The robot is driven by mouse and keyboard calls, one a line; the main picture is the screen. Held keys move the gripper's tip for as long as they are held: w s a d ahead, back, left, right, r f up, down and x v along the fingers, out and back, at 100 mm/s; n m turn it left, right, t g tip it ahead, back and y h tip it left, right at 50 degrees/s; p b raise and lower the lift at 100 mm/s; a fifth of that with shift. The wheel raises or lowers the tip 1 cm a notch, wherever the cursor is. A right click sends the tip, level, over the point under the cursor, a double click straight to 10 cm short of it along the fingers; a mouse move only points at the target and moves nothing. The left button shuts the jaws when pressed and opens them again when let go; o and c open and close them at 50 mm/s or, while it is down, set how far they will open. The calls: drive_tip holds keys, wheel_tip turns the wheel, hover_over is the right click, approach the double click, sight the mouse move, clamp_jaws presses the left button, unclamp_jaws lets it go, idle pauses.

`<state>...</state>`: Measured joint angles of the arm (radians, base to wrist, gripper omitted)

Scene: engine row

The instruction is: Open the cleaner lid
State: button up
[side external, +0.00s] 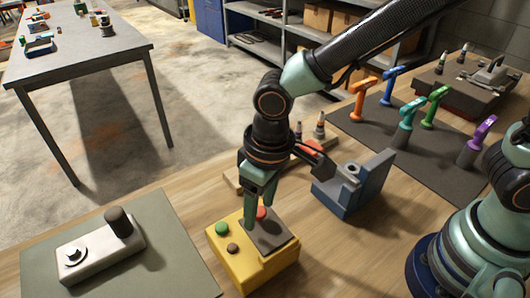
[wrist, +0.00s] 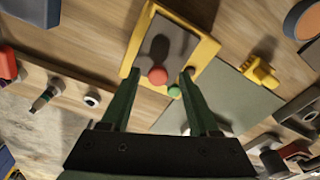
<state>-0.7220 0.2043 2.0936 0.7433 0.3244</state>
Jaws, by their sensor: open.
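A yellow box (side external: 232,261) with a dark grey lid (side external: 268,237) on top stands on the wooden bench; I take it as the cleaner. The lid looks down on the box. A red knob (side external: 262,212) sits at its edge, also seen in the wrist view (wrist: 157,76). A green button (side external: 222,229) and a brown button (side external: 233,249) are on the box beside the lid. My gripper (side external: 259,208) points down over the box, its fingers open on either side of the red knob. In the wrist view, my gripper (wrist: 160,74) shows a gap between each finger and the knob.
A blue-grey block (side external: 353,186) stands to the right of the box. A green mat (side external: 165,268) with a metal unit (side external: 100,249) and black cylinder (side external: 118,222) lies to the left. Coloured tools, including an orange one (side external: 363,92), stand on a dark mat (side external: 420,165) behind.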

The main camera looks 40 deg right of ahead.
sight(266, 215)
wheel_tip(266, 215, up, 12)
drive_tip(key=shift+s+d, duration=0.35)
drive_tip(key=shift+s, duration=0.1)
drive_tip(key=shift+w+f, duration=0.1)
drive_tip(key=shift+w, duration=0.05)
drive_tip(key=c, duration=0.7)
drive_tip(key=w+f+m, duration=0.1)
drive_tip(key=w, duration=0.1)
drive_tip(key=w+f+m, duration=0.1)
drive_tip(key=w+f, duration=0.1)
drive_tip(key=w+f+m, duration=0.1)
drive_tip(key=w+f, duration=0.1)
drive_tip(key=shift+w+a+f+m+g+h, duration=0.2)
drive_tip(key=shift+w+a+m+g+h, duration=0.05)
drive_tip(key=shift+w+m+g+h, duration=0.1)
clamp_jaws()
drive_tip(key=f, duration=0.9)
drive_tip(key=shift+s+a+f, duration=0.1)
drive_tip(key=shift+a+f, duration=0.2)
drive_tip(key=shift+f, duration=0.05)
drive_tip(key=shift+s+d+r, duration=0.2)
drive_tip(key=shift+s+r, duration=1.05)
drive_tip(key=shift+s, duration=0.3)
